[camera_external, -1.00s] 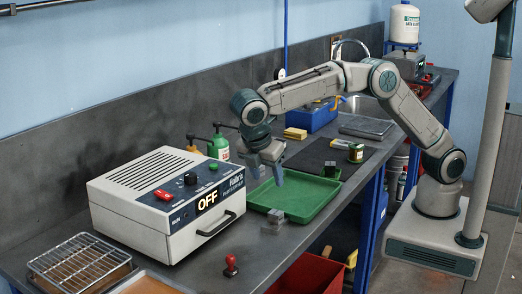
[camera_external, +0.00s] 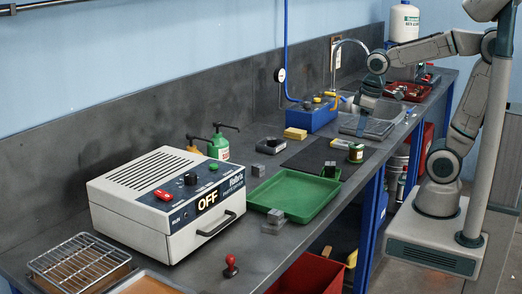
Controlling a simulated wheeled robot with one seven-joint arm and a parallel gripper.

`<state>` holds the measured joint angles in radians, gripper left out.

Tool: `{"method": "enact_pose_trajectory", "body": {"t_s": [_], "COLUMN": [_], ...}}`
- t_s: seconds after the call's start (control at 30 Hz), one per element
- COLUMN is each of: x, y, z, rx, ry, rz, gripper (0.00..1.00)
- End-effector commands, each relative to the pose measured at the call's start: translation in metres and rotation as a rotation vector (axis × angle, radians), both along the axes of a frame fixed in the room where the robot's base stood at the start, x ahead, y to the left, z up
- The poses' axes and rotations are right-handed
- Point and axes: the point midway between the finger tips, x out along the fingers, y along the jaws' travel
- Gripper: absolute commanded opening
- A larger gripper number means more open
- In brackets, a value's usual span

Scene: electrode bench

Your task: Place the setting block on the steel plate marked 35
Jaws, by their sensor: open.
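Several small grey blocks are in view, and I cannot tell for sure which is the setting block. One grey block (camera_external: 275,214) sits on a small flat grey piece (camera_external: 269,228) at the front corner of the green tray. Another grey block (camera_external: 329,167) stands at the tray's far right end. A third low grey piece (camera_external: 258,170) lies behind the tray, beside a dark ring. No mark 35 is readable. My gripper (camera_external: 362,124) is open, pointing down over the sink area, well away from these blocks; nothing is visible in it.
The green tray (camera_external: 318,207) looks empty. A white oven box (camera_external: 140,235) reading OFF, a wire rack (camera_external: 80,262) and a red-knobbed stamp (camera_external: 231,266) are nearer. A dark mat (camera_external: 301,157), yellow sponge (camera_external: 295,133), blue box (camera_external: 312,119) and small tin (camera_external: 356,153) lie beyond.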

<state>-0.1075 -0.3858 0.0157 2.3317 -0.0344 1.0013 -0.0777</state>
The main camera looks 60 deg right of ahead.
Motion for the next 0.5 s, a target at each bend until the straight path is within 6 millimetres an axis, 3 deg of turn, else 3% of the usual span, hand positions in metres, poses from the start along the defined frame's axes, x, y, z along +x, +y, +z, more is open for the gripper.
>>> {"method": "enact_pose_trajectory", "body": {"t_s": [0.1,0.2,0.5], "x": [-0.025,-0.037,-0.042], "y": [-0.018,-0.025,-0.027], "z": [-0.014,-0.022,-0.026], "rx": [0.036,0.053,0.062], "ry": [-0.042,-0.062,-0.071], "rz": [-0.118,-0.174,-0.203], "gripper": [0.53,0.53,0.53]}}
